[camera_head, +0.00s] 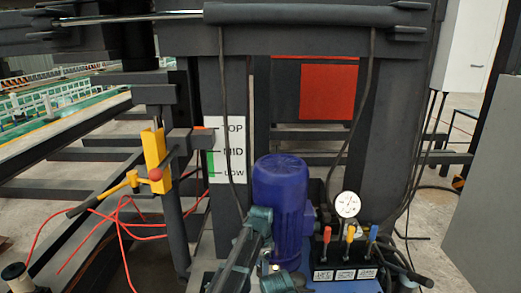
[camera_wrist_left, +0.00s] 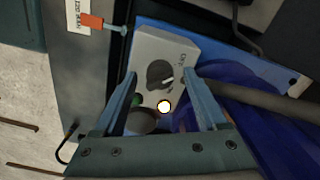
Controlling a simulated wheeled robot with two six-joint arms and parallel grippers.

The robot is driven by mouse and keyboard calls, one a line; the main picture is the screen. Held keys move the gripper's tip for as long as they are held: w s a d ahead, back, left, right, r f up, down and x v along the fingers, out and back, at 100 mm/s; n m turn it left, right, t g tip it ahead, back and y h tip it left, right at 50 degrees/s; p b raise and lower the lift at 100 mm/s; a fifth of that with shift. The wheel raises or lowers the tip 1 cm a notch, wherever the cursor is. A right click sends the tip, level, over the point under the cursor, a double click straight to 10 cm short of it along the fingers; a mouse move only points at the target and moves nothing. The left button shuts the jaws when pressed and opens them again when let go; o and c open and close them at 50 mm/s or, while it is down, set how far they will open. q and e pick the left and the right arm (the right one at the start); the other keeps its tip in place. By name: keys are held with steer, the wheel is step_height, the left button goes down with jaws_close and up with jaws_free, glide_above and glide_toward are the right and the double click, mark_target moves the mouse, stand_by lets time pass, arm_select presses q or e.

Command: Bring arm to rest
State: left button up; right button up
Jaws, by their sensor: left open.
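My left arm (camera_head: 243,255) comes in at the bottom of the head view, beside the blue motor (camera_head: 280,200); its fingertips are hard to make out there. In the left wrist view my left gripper (camera_wrist_left: 160,76) is open, with nothing between its fingers. Beyond the fingers is a grey control box (camera_wrist_left: 170,47) with a black rotary knob (camera_wrist_left: 160,75). A lit round lamp (camera_wrist_left: 164,107) and a green button (camera_wrist_left: 137,99) show near the fingers. I cannot tell how close the fingers are to the box. My right gripper is not in view.
A dial gauge (camera_head: 347,204) and red, yellow and blue levers (camera_head: 350,233) stand right of the motor. A TOP/MID/LOW scale (camera_head: 229,150), a yellow bracket (camera_head: 154,150) and loose red wires (camera_head: 120,226) are to the left. A grey panel (camera_head: 490,190) stands at far right.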

arm_select(q)
steer(key=m, duration=0.3)
steer(key=shift+m, duration=0.3)
stand_by(0.3)
